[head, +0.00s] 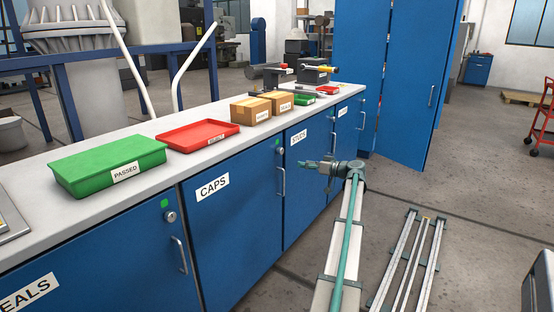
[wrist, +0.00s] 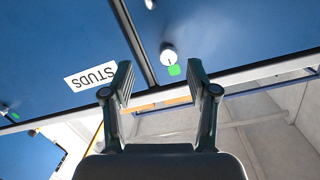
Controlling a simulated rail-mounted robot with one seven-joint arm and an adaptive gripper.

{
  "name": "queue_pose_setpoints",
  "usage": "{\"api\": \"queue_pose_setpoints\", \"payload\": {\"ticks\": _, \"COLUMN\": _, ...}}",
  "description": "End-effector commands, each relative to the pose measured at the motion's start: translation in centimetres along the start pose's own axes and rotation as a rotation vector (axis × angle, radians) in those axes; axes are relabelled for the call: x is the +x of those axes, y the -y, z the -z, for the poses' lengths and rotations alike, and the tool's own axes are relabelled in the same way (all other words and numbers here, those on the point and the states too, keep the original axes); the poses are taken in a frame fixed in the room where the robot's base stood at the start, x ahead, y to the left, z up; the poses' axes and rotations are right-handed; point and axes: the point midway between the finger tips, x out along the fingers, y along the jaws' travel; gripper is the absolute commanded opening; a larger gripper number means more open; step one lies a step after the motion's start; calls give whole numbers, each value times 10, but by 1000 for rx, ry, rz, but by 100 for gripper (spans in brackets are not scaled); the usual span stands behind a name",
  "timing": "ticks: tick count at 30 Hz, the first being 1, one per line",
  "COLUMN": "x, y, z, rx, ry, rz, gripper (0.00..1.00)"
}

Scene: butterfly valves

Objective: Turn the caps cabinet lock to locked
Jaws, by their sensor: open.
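The blue caps cabinet door (head: 235,225) carries a white CAPS label (head: 212,187). Its round silver lock (head: 278,149) is at the door's upper right, below a green marker (head: 277,141). In the wrist view, which is upside down, the lock (wrist: 168,56) is beside the door seam, with the green marker (wrist: 174,70) just below it. A short dark mark shows on the lock face. My gripper (head: 301,164) points left toward the cabinet fronts. In the wrist view my gripper (wrist: 167,82) is open and empty, its fingers apart with the lock seen between and beyond their tips.
The STUDS label (wrist: 91,77) is on the neighbouring door. A door handle (head: 281,181) sticks out below the caps lock. The countertop above holds a green PASSED tray (head: 110,164), a red tray (head: 198,136) and cardboard boxes (head: 250,111). Floor rails (head: 410,255) lie at the right.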

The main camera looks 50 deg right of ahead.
Motion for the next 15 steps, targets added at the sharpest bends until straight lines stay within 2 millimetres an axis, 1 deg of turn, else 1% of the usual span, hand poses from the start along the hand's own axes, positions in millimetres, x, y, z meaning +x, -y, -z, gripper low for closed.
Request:
{"api": "queue_pose_setpoints", "payload": {"ticks": 1, "x": 4, "y": -4, "z": 15, "rx": -54, "ry": -44, "rz": 21, "gripper": 59}}
{"api": "queue_pose_setpoints", "payload": {"ticks": 3, "x": 4, "y": -2, "z": 26, "rx": -127, "ry": -97, "rz": 39, "gripper": 59}}
{"api": "queue_pose_setpoints", "payload": {"ticks": 5, "x": 4, "y": 1, "z": 32, "rx": -184, "ry": -128, "rz": 46, "gripper": 59}}
{"api": "queue_pose_setpoints", "payload": {"ticks": 9, "x": 4, "y": 4, "z": 33, "rx": -280, "ry": -144, "rz": 45, "gripper": 59}}
{"api": "queue_pose_setpoints", "payload": {"ticks": 11, "x": 6, "y": 4, "z": 33, "rx": -298, "ry": -143, "rz": 44, "gripper": 59}}
{"api": "queue_pose_setpoints", "payload": {"ticks": 15, "x": 17, "y": 4, "z": 34, "rx": -307, "ry": -142, "rz": 45, "gripper": 59}}
